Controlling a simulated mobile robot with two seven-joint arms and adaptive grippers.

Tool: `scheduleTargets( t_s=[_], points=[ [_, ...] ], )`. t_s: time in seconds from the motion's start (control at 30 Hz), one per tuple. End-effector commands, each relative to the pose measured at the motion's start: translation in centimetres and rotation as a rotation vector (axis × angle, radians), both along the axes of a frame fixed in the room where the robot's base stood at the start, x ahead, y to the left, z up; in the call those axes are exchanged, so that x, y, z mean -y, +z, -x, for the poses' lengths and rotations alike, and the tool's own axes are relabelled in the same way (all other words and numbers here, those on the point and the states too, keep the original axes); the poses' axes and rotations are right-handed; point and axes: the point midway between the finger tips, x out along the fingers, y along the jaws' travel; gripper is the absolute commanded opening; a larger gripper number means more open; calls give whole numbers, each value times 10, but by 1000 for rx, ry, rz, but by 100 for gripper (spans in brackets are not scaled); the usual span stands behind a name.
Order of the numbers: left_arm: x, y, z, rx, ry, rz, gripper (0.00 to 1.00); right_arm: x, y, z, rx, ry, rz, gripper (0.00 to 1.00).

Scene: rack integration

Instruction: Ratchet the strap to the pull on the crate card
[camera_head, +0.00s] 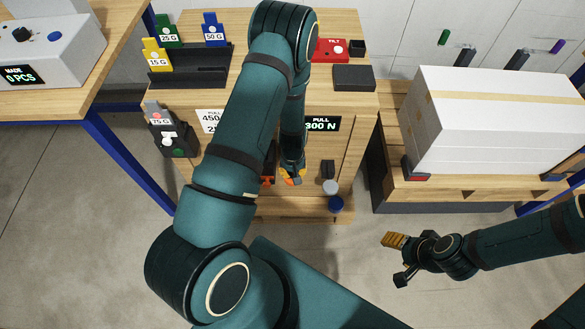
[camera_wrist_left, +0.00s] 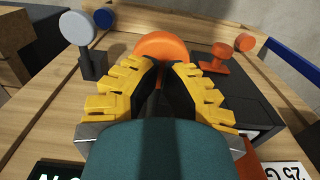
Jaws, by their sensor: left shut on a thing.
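My left gripper (camera_head: 292,178) is low at the front of the wooden crate stand. In the left wrist view its yellow fingers (camera_wrist_left: 160,90) are closed around a dark lever with a rounded orange end (camera_wrist_left: 163,46). The lever's lower part is hidden by the fingers and wrist. A display (camera_head: 322,124) on the stand's front reads PULL 300 N. A white card (camera_head: 210,121) to its left reads PULL 450, partly hidden by my arm. I cannot make out the strap clearly. My right gripper (camera_head: 400,261) is open and empty above the floor at right.
An orange-red knobbed fitting (camera_wrist_left: 214,60) is beside the lever. A grey knob (camera_head: 330,187) and a blue knob (camera_head: 336,204) are to its right in the head view. A white box (camera_head: 490,125) sits on a pallet at right. Weights (camera_head: 213,30) stand on the stand's top.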

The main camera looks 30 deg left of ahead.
Motion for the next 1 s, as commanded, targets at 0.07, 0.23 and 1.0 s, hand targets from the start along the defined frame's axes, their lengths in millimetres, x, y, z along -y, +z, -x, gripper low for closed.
scheduleTargets(
  t_s=[0.07,0.23,1.0],
  points=[
    [0,6,0,1,0,-1,0,0,5,0,0,0,0,60],
    [0,23,0,1,0,-1,0,0,17,0,0,0,0,60],
    [0,69,0,0,0,0,0,0,48,0,0,0,0,60]
  ],
)
